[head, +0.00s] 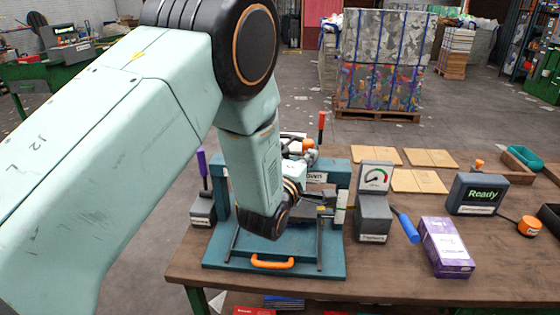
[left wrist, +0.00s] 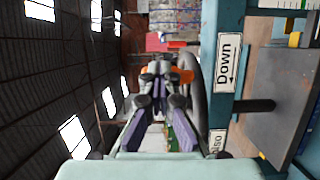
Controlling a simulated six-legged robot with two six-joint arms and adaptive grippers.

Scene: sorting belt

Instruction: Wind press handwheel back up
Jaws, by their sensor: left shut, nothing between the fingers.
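The teal press (head: 213,254) stands on the brown table, mostly hidden behind my left arm. Its orange front handle (head: 272,262) shows at the base. In the left wrist view its teal frame (left wrist: 257,27) carries a "Down" label (left wrist: 228,62). The handwheel is a dark grey ring (left wrist: 198,108), seen nearly edge-on beside that frame. My left gripper (left wrist: 161,72) is shut and empty, with its fingertips close beside the ring and orange parts by the tips. Whether they touch the wheel I cannot tell. My right gripper is in neither view.
A grey gauge box (head: 374,217) stands right of the press, with a blue handle (head: 409,228) beside it. A purple box (head: 446,248), a "Ready" display (head: 476,194) and cardboard sheets (head: 419,181) lie further right. A red-tipped lever (head: 322,122) and a purple-tipped lever (head: 202,165) stick up near the press.

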